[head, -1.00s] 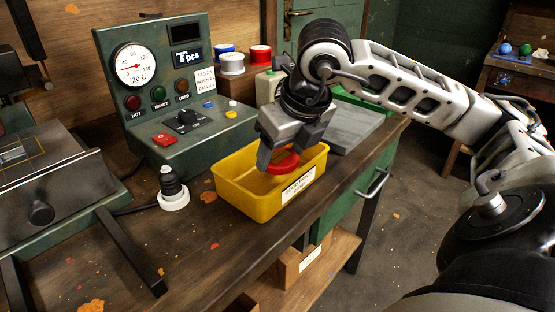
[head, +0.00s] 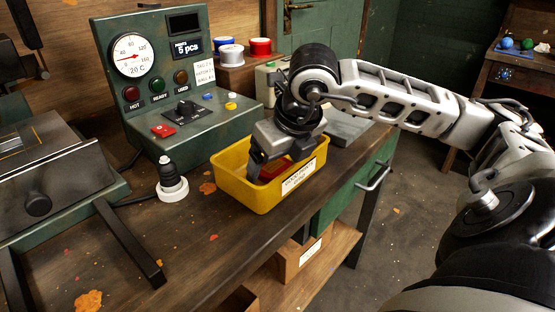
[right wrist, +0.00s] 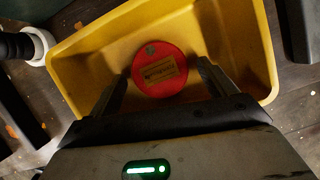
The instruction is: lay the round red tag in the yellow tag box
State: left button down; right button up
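The round red tag (right wrist: 160,68) with a tan label is between the two fingers of my right gripper (right wrist: 163,72) in the right wrist view. Whether the tag touches the box floor is hard to tell. The box also shows in the right wrist view (right wrist: 95,55). My left gripper is not in view.
A green control box (head: 190,130) with a dial stands behind the yellow box. A black knob on a white base (head: 172,182) stands left of it. A dark press-like machine (head: 50,180) is at the far left. The bench front is mostly clear.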

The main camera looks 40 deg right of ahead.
jog(key=shift+r, duration=0.3)
jog(key=p+v, duration=0.2)
jog(key=v, duration=0.9)
jog(key=shift+s+r+p, duration=0.15)
jog(key=shift+r+p, duration=0.2)
